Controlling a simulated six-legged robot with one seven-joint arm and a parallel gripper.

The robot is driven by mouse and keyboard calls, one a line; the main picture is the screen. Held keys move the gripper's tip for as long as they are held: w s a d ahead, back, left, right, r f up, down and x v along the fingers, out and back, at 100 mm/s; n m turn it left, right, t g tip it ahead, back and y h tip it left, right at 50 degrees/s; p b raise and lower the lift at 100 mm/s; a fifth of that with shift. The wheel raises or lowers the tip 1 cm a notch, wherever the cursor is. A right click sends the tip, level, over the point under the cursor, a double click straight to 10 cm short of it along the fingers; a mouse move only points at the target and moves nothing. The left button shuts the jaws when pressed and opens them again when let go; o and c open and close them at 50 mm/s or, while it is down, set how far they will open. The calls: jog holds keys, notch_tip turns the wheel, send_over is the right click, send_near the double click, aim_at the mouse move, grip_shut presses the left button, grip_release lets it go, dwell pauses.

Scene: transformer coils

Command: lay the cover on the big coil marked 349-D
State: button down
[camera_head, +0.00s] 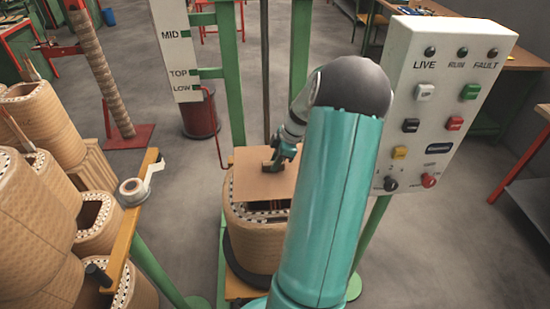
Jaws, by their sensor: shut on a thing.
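My gripper (277,162) is shut on a flat tan cover (252,178). The cover is over the top of a big coil (254,241) on a stand in the middle of the view. The coil's dark slotted rim shows below the cover's near edge. I cannot tell if the cover touches the coil. My teal arm hides the right part of the coil and cover. No marking 349-D is readable on the coil.
A control panel (446,60) with LIVE and FAULT lamps stands at the right. A white board (177,48) marked MID, TOP and LOW is behind the coil, beside green posts (230,85). Several coils crowd the left behind a yellow rail with a tape roll (133,191).

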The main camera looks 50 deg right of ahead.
aim_at(275, 178)
jog(key=shift+a+f, duration=0.2)
jog(key=shift+f, duration=0.1)
notch_tip(275, 178, down, 2)
jog(key=shift+f, duration=2.45)
jog(key=shift+f, duration=0.35)
jog(key=c, duration=1.2)
grip_release()
jog(key=v, duration=1.4)
